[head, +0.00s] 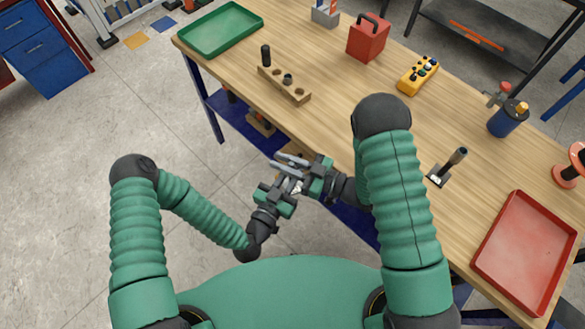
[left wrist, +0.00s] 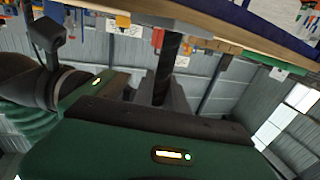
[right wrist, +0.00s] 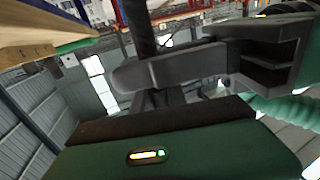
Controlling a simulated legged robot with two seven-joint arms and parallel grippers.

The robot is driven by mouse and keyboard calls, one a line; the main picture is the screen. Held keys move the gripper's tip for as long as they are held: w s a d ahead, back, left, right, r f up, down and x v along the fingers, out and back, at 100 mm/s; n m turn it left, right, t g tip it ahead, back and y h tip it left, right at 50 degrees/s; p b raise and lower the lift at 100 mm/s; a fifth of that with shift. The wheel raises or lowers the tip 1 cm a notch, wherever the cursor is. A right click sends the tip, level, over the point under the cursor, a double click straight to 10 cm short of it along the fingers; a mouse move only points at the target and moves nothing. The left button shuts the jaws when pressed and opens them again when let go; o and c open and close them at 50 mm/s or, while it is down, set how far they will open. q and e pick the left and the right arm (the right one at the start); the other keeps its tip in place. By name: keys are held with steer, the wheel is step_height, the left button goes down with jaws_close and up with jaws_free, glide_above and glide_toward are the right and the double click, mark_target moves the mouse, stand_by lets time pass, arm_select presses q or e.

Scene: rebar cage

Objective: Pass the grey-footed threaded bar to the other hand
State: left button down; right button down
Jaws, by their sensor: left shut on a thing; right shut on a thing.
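The threaded bar is dark and stands roughly upright in the left wrist view (left wrist: 168,68), with a flat grey piece (left wrist: 192,14) at its upper end. It also shows at the top of the right wrist view (right wrist: 143,32). My left gripper (head: 284,187) and my right gripper (head: 302,174) meet in front of the table's near edge. Both are shut on the bar, close together. The fingers hide much of it, and in the head view it is hard to separate from them.
The wooden table (head: 340,100) carries a holed wooden block (head: 285,85), a green tray (head: 222,28), a red box (head: 368,40), a yellow control box (head: 418,75), a dark rod on a base (head: 453,163), a blue can (head: 507,119) and a red tray (head: 525,252). The table's middle is clear.

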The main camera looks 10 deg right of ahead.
steer(key=shift+w+a+r, duration=0.1)
steer(key=shift+r, duration=0.05)
steer(key=c, duration=1.3)
jaws_free()
steer(key=shift+o, duration=0.2)
steer(key=v, duration=1.2)
steer(key=w+d+m+h, duration=0.4)
steer(key=w+d+h, duration=0.4)
steer(key=w+h, duration=0.35)
steer(key=s+r+m+g+h, duration=0.2)
steer(key=s+m+g, duration=0.1)
steer(key=s, duration=0.5)
steer(key=s+r+m+g+h, duration=0.2)
steer(key=s+m+g, duration=0.1)
steer(key=s, duration=0.6)
steer(key=shift+s+r+m, duration=0.15)
steer(key=shift+r+m, duration=0.1)
steer(key=shift+m, duration=0.65)
